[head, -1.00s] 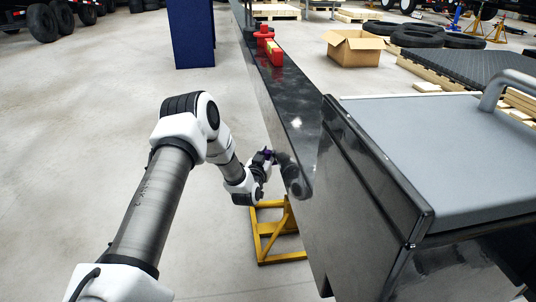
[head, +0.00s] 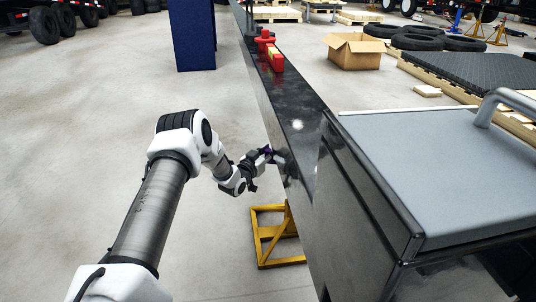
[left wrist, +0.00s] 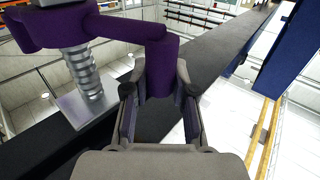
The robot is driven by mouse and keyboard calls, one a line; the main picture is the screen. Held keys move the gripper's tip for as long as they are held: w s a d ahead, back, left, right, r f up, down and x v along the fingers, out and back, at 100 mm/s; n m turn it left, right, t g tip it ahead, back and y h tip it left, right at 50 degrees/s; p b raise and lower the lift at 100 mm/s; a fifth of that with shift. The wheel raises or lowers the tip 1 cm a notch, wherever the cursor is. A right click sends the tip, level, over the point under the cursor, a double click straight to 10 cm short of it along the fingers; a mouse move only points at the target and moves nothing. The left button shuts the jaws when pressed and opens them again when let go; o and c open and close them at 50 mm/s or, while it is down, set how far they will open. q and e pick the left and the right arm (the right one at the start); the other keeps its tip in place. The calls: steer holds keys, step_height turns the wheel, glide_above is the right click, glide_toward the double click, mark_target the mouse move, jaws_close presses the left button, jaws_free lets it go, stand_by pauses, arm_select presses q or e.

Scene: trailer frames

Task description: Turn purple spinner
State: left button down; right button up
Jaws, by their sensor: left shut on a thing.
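The purple spinner (left wrist: 85,28) fills the upper left of the left wrist view, with a bar that bends down toward my fingers and a silver threaded screw (left wrist: 82,75) below it. My left gripper (left wrist: 163,80) is shut on the end of this purple bar, one finger on each side. In the head view my left gripper (head: 258,166) is at the near side of the long black frame beam, and only a small bit of the purple spinner (head: 267,150) shows at its fingertips. My right gripper is not in view.
The black beam (head: 296,115) runs away from me, with red fittings (head: 268,45) on top. A grey-topped box (head: 440,165) stands at right. A yellow stand (head: 272,245) is under the beam. A blue panel (head: 193,35) stands behind. Floor left of my arm is clear.

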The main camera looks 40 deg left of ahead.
arm_select(q)
steer(key=shift+w+a, duration=0.4)
steer(key=shift+w, duration=0.25)
steer(key=c, duration=0.9)
jaws_free()
steer(key=s, duration=0.4)
steer(key=s+d, duration=0.1)
steer(key=s, duration=0.3)
steer(key=s+d, duration=0.1)
steer(key=s, duration=0.2)
steer(key=shift+s+d, duration=0.15)
steer(key=shift+s, duration=0.25)
